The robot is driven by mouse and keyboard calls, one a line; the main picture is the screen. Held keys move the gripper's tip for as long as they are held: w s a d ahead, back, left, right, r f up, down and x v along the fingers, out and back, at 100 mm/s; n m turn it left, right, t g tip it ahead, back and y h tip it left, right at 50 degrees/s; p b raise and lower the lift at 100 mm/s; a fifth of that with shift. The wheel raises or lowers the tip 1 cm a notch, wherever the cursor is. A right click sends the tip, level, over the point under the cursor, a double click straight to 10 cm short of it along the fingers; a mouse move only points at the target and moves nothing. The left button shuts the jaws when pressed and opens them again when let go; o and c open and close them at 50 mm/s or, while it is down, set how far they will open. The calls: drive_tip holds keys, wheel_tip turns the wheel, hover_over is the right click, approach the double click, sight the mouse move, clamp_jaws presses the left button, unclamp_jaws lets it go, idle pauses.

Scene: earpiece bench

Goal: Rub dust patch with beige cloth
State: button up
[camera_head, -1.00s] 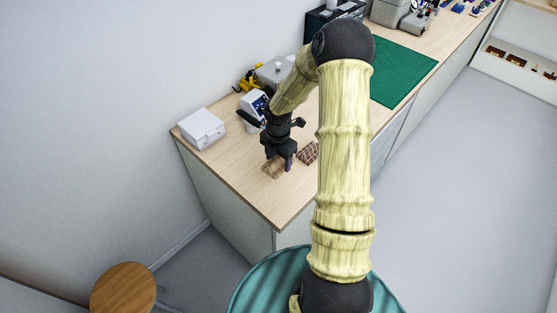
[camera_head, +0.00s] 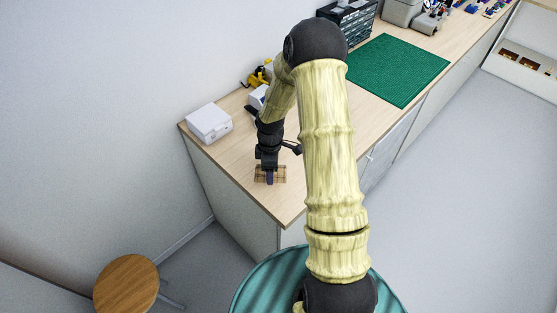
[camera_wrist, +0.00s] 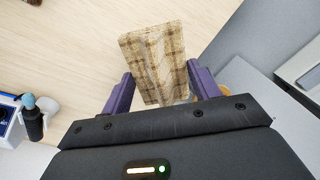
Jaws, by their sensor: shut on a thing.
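The beige cloth (camera_wrist: 152,60), a plaid piece with brown lines, sits between the purple fingers of my gripper (camera_wrist: 162,86) in the wrist view. My gripper is shut on it. In the head view, the cloth (camera_head: 282,173) is at my gripper (camera_head: 270,178), low at the near end of the wooden counter (camera_head: 238,158). I cannot tell whether the cloth touches the counter. I cannot make out the dust patch in either view.
A white box (camera_head: 208,123) stands at the counter's left edge. A green mat (camera_head: 398,68) lies farther back. A dark brown thing shows at the wrist view's top edge. A round wooden stool (camera_head: 126,285) stands on the floor. Bare counter surrounds the cloth.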

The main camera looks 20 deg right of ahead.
sight(257, 178)
drive_tip(key=a+m, duration=0.1)
drive_tip(key=m, duration=0.1)
drive_tip(key=a+f+m, duration=0.1)
drive_tip(key=m, duration=0.3)
drive_tip(key=shift+s+a+f+b, duration=0.25)
drive_tip(key=shift+a+f+b, duration=0.1)
drive_tip(key=shift+a, duration=0.05)
drive_tip(key=m, duration=0.2)
drive_tip(key=a+m, duration=0.1)
drive_tip(key=m, duration=0.1)
drive_tip(key=shift+a+f, duration=0.2)
drive_tip(key=shift+f, duration=0.15)
drive_tip(key=m, duration=0.1)
drive_tip(key=a+m, duration=0.1)
drive_tip(key=m, duration=0.1)
drive_tip(key=shift+s+f+b, duration=0.1)
drive_tip(key=shift+f+b, duration=0.1)
drive_tip(key=shift+b, duration=0.1)
drive_tip(key=shift+d, duration=0.1)
